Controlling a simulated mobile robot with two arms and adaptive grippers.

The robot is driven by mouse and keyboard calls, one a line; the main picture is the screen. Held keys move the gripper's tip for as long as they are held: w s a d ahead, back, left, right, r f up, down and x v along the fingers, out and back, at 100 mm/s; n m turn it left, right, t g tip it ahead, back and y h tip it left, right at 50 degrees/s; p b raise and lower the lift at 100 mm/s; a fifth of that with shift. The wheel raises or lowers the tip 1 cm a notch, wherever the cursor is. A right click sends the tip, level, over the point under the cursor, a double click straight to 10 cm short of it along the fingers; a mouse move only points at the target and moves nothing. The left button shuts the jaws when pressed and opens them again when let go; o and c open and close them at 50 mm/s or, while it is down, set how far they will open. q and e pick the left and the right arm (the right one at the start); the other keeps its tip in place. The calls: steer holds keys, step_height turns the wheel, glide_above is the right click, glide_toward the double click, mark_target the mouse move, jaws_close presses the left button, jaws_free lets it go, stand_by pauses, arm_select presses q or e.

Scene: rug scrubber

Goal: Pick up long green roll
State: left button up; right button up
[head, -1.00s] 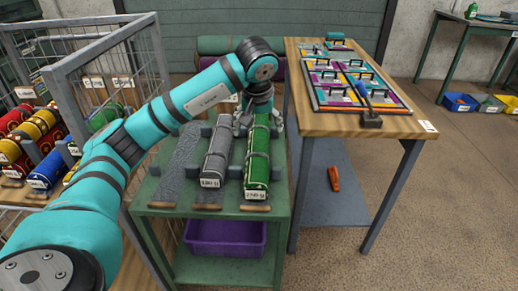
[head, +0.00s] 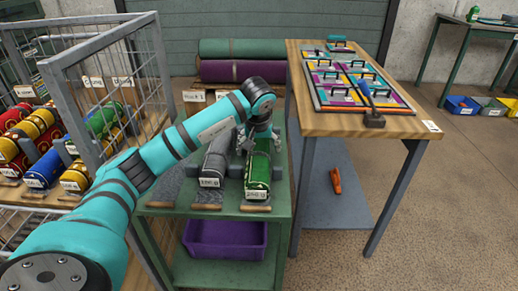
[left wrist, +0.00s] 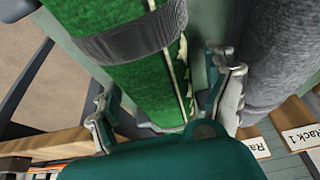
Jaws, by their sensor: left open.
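The long green roll (head: 257,172) lies lengthwise on the right side of the green stand, its labelled end toward me. My left gripper (head: 262,136) is over its far part, and the arm hides some of the roll. In the left wrist view the green roll (left wrist: 130,75) has a dark grey band around it. There my left gripper (left wrist: 168,100) is open, with one finger on each side of the roll. I cannot tell whether the fingers touch it. My right gripper is not in view.
A grey roll (head: 213,165) lies close beside the green one; in the left wrist view it (left wrist: 275,50) is near one finger. A wire cage (head: 85,90) stands left. A wooden table (head: 400,125) stands right. A purple bin (head: 225,240) sits below.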

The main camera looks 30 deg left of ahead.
arm_select(q)
steer(key=c, duration=1.3)
steer(key=shift+r, duration=0.1)
steer(key=shift+c, duration=0.8)
